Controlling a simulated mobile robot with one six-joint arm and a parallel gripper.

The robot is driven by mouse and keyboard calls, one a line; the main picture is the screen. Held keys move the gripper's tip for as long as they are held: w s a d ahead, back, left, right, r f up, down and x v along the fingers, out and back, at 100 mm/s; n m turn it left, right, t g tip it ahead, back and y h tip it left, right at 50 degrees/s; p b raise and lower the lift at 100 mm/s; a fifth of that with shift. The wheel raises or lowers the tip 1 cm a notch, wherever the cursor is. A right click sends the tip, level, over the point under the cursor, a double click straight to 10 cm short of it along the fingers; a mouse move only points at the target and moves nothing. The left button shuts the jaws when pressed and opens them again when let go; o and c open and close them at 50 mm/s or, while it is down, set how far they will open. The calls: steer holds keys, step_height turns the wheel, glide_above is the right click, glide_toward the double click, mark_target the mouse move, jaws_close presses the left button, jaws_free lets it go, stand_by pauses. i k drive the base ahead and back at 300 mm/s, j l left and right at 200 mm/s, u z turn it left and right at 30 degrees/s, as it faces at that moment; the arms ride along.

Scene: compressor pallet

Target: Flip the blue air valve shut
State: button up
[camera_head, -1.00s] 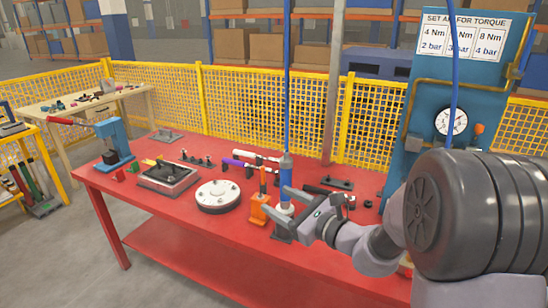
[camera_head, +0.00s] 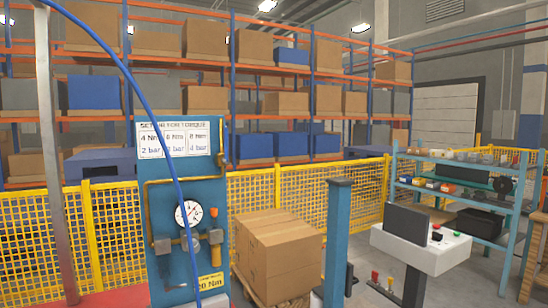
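A blue panel (camera_head: 155,190) stands at the left of centre. It carries a brass pipe, a round white gauge (camera_head: 188,213) and small fittings under the gauge. A grey fitting (camera_head: 162,246) sits on the pipe at the left, and an orange-yellow fitting (camera_head: 215,237) is at the right. A blue hose (camera_head: 160,131) runs down in front of the panel and crosses the fittings. I cannot clearly make out a blue valve handle or its position. My gripper is outside this view.
A yellow mesh fence (camera_head: 110,225) runs behind the panel. Cardboard boxes (camera_head: 278,250) sit on a pallet to its right. A blue post (camera_head: 338,235), a white console (camera_head: 420,250) and a blue shelf (camera_head: 455,187) stand farther right. A red table edge (camera_head: 105,299) shows at lower left.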

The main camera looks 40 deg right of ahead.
mark_target(225, 160)
steer(key=z, duration=0.7)
